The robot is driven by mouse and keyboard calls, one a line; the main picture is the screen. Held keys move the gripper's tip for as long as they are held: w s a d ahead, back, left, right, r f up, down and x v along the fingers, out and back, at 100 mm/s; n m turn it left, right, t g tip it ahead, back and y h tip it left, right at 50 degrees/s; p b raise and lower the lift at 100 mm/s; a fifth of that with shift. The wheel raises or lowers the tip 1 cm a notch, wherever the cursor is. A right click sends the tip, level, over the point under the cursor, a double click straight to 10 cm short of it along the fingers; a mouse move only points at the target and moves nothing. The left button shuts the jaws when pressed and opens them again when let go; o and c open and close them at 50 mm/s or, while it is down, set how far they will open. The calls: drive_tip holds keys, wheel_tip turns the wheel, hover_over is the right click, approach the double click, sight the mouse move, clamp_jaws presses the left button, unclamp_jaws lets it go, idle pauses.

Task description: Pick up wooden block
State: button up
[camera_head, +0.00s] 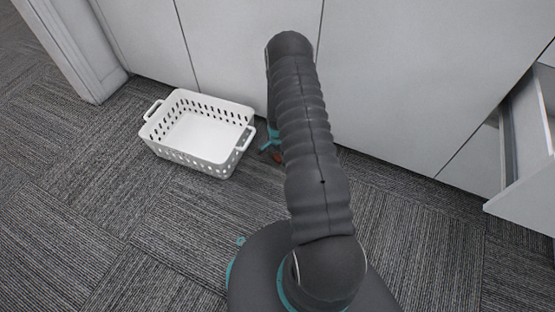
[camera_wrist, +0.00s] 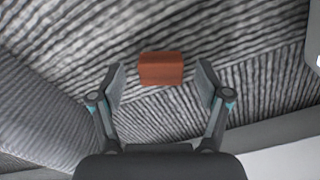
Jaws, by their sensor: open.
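A reddish-brown wooden block (camera_wrist: 161,69) lies on the carpet in the wrist view. It sits between and a little beyond the two fingertips of my gripper (camera_wrist: 162,82), with a gap of carpet on each side. My gripper is open and empty. In the head view my arm hides most of the gripper; a teal part of it (camera_head: 270,143) shows just right of the basket, and a small brown patch of the block (camera_head: 278,157) shows beside the arm.
A white perforated basket (camera_head: 204,167) stands on the carpet left of my arm. White cabinet fronts (camera_head: 400,80) rise behind it. An open drawer (camera_head: 528,190) juts out at the right. Carpet at the left (camera_head: 70,200) is clear.

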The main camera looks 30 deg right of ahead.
drive_tip(key=c, duration=0.9)
drive_tip(key=shift+r, duration=0.1)
